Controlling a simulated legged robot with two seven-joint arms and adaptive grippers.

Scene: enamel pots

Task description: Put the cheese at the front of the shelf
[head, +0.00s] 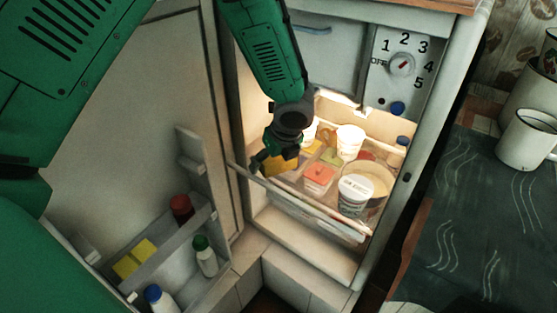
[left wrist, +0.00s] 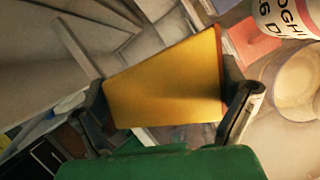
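The cheese is a yellow-orange block (left wrist: 163,75) that fills the gap between the two fingers of my left gripper (left wrist: 165,92) in the left wrist view. The fingers press on its opposite edges, so the gripper is shut on it. In the head view the cheese (head: 284,168) hangs below my left gripper (head: 270,155), partly hidden by it, at the front left of the fridge shelf (head: 312,205). I cannot tell whether the cheese touches the shelf. My right gripper is not in view.
The shelf holds a white tub (head: 355,193), a white cup (head: 350,140), a red-lidded box (head: 319,178) and a pot (head: 376,180), close to the cheese's right. The open fridge door (head: 125,130) stands left, with bottles in its rack. A table (head: 475,215) is at right.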

